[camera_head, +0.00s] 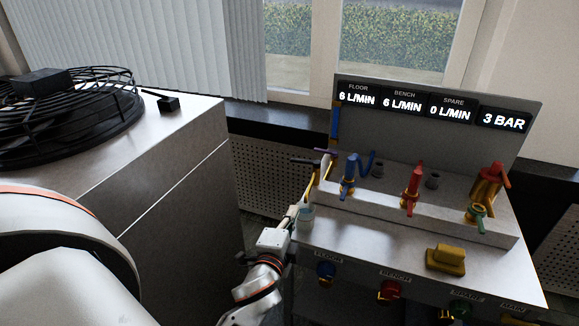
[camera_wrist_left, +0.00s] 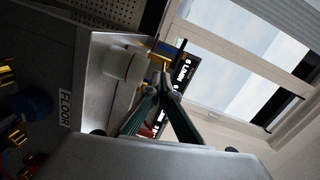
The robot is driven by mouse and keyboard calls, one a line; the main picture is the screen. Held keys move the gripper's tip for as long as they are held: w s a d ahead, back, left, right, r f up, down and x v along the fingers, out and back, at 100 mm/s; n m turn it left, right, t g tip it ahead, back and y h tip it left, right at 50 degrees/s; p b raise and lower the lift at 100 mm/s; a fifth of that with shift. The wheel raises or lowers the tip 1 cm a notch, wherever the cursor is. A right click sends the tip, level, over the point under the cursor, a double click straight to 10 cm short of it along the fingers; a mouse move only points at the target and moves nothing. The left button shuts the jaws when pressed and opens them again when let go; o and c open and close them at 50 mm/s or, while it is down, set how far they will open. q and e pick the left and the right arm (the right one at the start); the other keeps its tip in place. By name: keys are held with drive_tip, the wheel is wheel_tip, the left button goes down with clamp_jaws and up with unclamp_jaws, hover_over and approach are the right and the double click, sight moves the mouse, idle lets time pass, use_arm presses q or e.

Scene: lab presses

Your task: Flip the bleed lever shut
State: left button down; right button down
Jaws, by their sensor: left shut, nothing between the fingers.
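No label for the bleed lever is legible. At the left end of the grey valve bench (camera_head: 400,245), a yellow pipe fitting (camera_head: 311,182) carries a dark lever (camera_head: 305,161) that sticks out sideways. In the left wrist view a yellow fitting (camera_wrist_left: 158,60) with a black bar (camera_wrist_left: 180,49) stands just beyond the fingertips; I cannot tell whether they touch. My left gripper (camera_head: 296,211) is at the bench's left edge, below the lever and beside a pale cup (camera_head: 306,217). Its green fingers (camera_wrist_left: 168,93) are shut and empty. My right gripper is out of view.
The bench holds blue (camera_head: 349,173), red (camera_head: 412,184) and green-and-red taps (camera_head: 484,190), and a yellow block (camera_head: 446,259). A display panel (camera_head: 435,112) reads 6, 6, 0 L/MIN and 3 BAR. A grey cabinet (camera_head: 185,165) with a black fan stands left.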

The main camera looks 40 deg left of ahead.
use_arm(q)
wheel_tip(320, 180, up, 4)
drive_tip(key=w+a+f+y, duration=0.1)
drive_tip(key=a+y, duration=0.1)
drive_tip(key=a, duration=0.1)
approach(297, 162)
drive_tip(key=shift+m, duration=0.4)
drive_tip(key=x, duration=0.6)
drive_tip(key=shift+w+a, duration=0.15)
drive_tip(key=shift+w, duration=0.2)
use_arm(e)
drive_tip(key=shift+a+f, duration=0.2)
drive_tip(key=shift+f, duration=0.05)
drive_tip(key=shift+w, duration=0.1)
